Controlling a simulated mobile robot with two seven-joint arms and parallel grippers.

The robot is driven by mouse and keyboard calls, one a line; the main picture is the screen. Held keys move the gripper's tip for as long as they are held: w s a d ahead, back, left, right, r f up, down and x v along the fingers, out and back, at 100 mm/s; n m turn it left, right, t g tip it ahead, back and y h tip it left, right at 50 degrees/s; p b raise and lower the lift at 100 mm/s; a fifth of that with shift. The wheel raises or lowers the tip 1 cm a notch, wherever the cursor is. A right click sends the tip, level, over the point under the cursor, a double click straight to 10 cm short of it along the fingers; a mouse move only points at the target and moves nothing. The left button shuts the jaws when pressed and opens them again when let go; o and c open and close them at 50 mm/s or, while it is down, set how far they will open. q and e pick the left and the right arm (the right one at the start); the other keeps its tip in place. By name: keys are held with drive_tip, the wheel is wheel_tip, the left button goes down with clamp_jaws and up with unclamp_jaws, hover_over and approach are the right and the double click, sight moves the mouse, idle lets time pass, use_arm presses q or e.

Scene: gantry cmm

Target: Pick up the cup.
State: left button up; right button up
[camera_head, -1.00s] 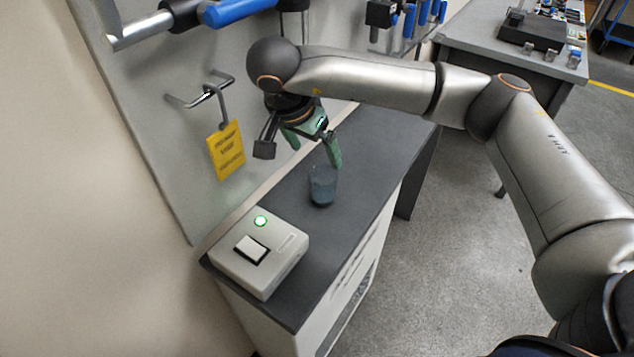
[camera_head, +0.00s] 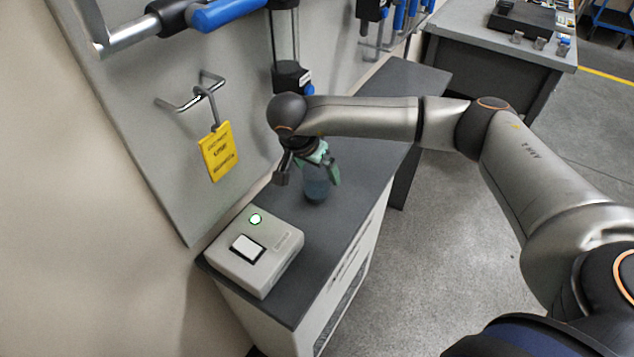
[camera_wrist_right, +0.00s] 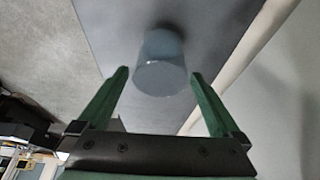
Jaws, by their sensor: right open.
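The cup (camera_head: 316,187) is a bluish, see-through tumbler standing upright on the dark bench top. My right gripper (camera_head: 318,170) is open with green fingers, low over the bench at the cup, and partly covers the cup's upper part in the head view. In the right wrist view the cup (camera_wrist_right: 160,65) lies between and just beyond the two green fingertips (camera_wrist_right: 158,75), with a gap visible on both sides. The fingers are not closed on it. My left gripper is not in view.
A grey box (camera_head: 254,250) with a white switch and a lit green lamp stands on the near end of the bench (camera_head: 345,215). A yellow tag (camera_head: 219,152) hangs from a hook on the wall panel. Another table (camera_head: 490,45) stands at the back right.

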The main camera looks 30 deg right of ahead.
drive_tip(key=shift+w+d+f, duration=0.1)
drive_tip(key=shift+d+f, duration=0.05)
drive_tip(key=shift+f, duration=0.3)
drive_tip(key=c, duration=1.4)
drive_tip(key=shift+o, duration=0.2)
drive_tip(key=shift+r, duration=0.1)
